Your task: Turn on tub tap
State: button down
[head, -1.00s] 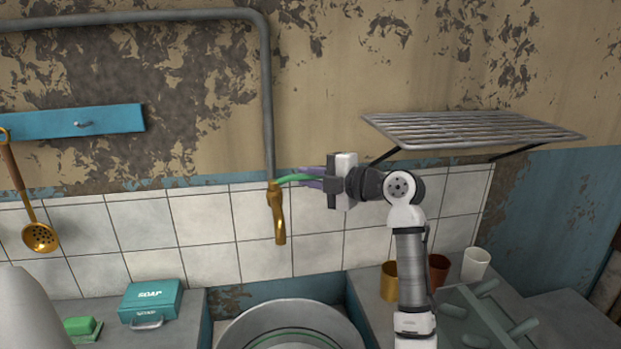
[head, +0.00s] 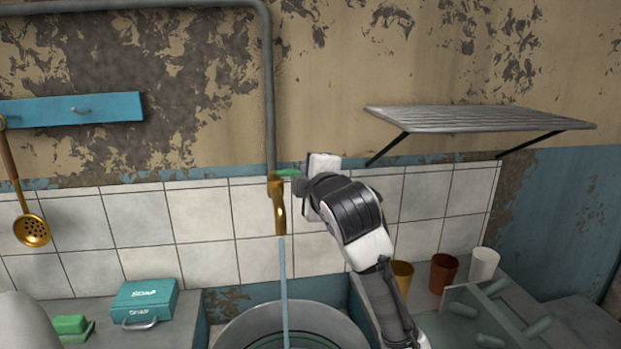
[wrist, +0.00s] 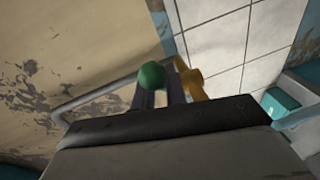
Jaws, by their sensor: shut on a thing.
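The brass tap (head: 278,207) hangs from a grey pipe in front of the tiled wall in the head view. Its green handle (head: 289,172) points right, toward my gripper (head: 299,180). A thin blue stream of water (head: 284,290) runs from the spout down into the round metal tub (head: 225,335). In the wrist view, my gripper (wrist: 160,97) is shut on the handle, whose green rounded end (wrist: 152,75) shows at the fingers. The brass tap body (wrist: 191,80) is just beyond. My fingers are mostly hidden in the head view.
A wire shelf (head: 470,120) juts from the wall at right. A gold cup (head: 402,274), a brown cup (head: 443,272) and a white cup (head: 484,263) stand on the right counter beside my arm. A teal soap box (head: 145,302) and green soap (head: 71,325) are at left.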

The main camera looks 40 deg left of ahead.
jog(key=shift+s+m+t+h, duration=0.3)
jog(key=shift+s+m+t, duration=0.1)
jog(key=shift+t, duration=0.1)
jog(key=c, duration=1.4)
grip_release()
jog(key=shift+c, duration=0.2)
jog(key=b+v, duration=0.2)
jog(key=v, duration=1.1)
jog(key=shift+s+d, duration=0.3)
jog(key=shift+r, duration=0.1)
